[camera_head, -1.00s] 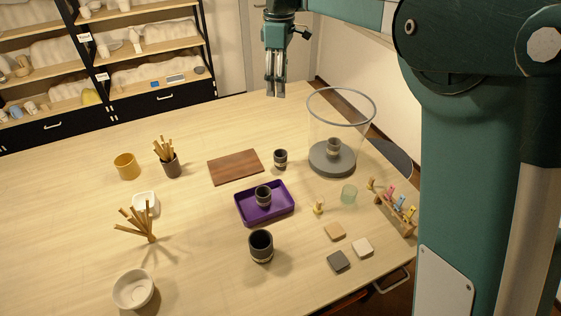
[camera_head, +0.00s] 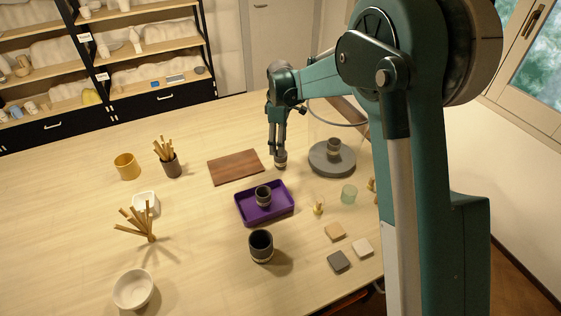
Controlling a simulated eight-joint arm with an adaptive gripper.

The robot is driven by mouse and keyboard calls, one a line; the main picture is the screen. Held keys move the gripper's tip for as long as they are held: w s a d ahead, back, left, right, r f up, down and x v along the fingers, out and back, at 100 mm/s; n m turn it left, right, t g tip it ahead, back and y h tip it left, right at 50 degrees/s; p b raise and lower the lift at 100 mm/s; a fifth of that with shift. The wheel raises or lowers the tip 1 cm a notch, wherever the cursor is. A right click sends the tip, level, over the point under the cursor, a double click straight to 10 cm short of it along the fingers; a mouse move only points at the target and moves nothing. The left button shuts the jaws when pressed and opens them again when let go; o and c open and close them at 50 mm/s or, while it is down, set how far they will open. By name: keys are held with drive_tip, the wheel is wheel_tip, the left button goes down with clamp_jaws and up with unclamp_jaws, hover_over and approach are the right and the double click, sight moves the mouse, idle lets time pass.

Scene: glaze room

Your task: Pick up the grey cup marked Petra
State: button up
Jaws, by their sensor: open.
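Several dark grey cups with a lighter band stand on the table, and no name can be read on any of them. One small cup (camera_head: 281,163) stands right of the brown board, its upper part hidden by my gripper. Another cup (camera_head: 263,197) stands in the purple tray (camera_head: 283,212). A third (camera_head: 333,147) stands on the round grey base (camera_head: 321,164) inside a clear glass cylinder. A larger cup (camera_head: 261,247) stands nearer the front. My gripper (camera_head: 280,152) points down with open fingers at the first cup's rim; I cannot tell whether they touch it.
A brown board (camera_head: 235,167) lies left of my gripper. A pale green glass (camera_head: 349,194), a small yellow item (camera_head: 318,208) and several tiles (camera_head: 339,261) are at the right. Pots with sticks, a yellow cup (camera_head: 127,166) and white bowls (camera_head: 133,289) stand left.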

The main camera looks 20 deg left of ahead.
sight(281, 160)
drive_tip(key=shift+f, duration=0.3)
drive_tip(key=shift+f, duration=1.3)
drive_tip(key=shift+w+f+p, duration=0.1)
drive_tip(key=shift+f+p, duration=0.25)
drive_tip(key=shift+f, duration=2.25)
drive_tip(key=c, duration=1.1)
